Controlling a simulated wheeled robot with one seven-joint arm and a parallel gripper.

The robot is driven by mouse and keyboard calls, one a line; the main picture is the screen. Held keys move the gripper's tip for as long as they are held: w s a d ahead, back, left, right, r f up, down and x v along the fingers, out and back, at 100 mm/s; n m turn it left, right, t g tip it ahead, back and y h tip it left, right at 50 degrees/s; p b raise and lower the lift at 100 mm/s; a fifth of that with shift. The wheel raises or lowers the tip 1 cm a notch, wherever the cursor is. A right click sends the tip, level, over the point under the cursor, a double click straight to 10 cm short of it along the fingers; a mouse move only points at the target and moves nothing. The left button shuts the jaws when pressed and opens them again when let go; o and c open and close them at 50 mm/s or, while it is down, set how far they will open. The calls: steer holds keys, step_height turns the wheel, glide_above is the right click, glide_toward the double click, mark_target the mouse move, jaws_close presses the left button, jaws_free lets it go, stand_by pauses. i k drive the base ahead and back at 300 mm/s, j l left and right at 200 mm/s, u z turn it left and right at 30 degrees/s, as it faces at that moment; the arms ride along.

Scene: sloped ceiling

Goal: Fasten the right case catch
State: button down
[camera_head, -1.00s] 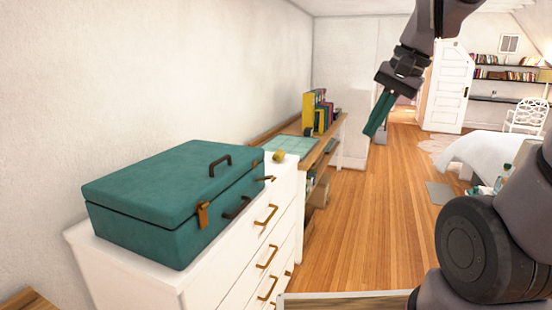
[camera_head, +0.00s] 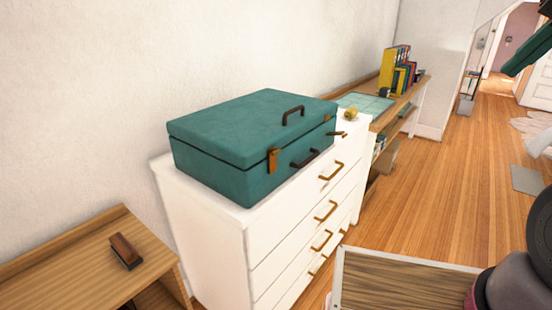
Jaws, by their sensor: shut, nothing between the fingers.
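The closed teal case (camera_head: 235,130) sits on top of the white dresser (camera_head: 215,235), with a dark handle on its lid and another on its front. One brown catch (camera_head: 273,161) hangs down over the seam at the front's left. At the front's right end, a small brassy piece (camera_head: 340,133) sticks outward, apparently the right catch swung out; a small brown mount (camera_head: 329,118) shows on the lid edge above it. My gripper (camera_head: 512,68) is at the upper right edge, partly cut off, its green fingers together and empty, well away from the case.
A yellow roll (camera_head: 350,114) lies behind the case's right end. A wooden desk (camera_head: 420,92) with binders (camera_head: 396,68) stands beyond. A low wooden unit (camera_head: 95,255) with a brown block (camera_head: 125,250) is at lower left. A wood-grained panel (camera_head: 400,282) is at lower right. Open floor lies right.

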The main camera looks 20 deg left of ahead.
mark_target(334, 133)
steer(key=i+l+u, duration=0.1)
steer(key=u, duration=1.05)
steer(key=i+l+u, duration=0.25)
steer(key=l, duration=0.15)
steer(key=l+u, duration=0.3)
steer(key=i+l+u, duration=0.25)
steer(key=l, duration=0.25)
steer(key=l+u, duration=0.25)
steer(key=l, duration=1.65)
steer(key=k+j+z, duration=0.2)
steer(key=z, duration=0.15)
steer(key=k+j+z, duration=0.2)
steer(key=z, duration=0.15)
steer(key=k+j+z, duration=0.35)
steer(key=i+l, duration=0.1)
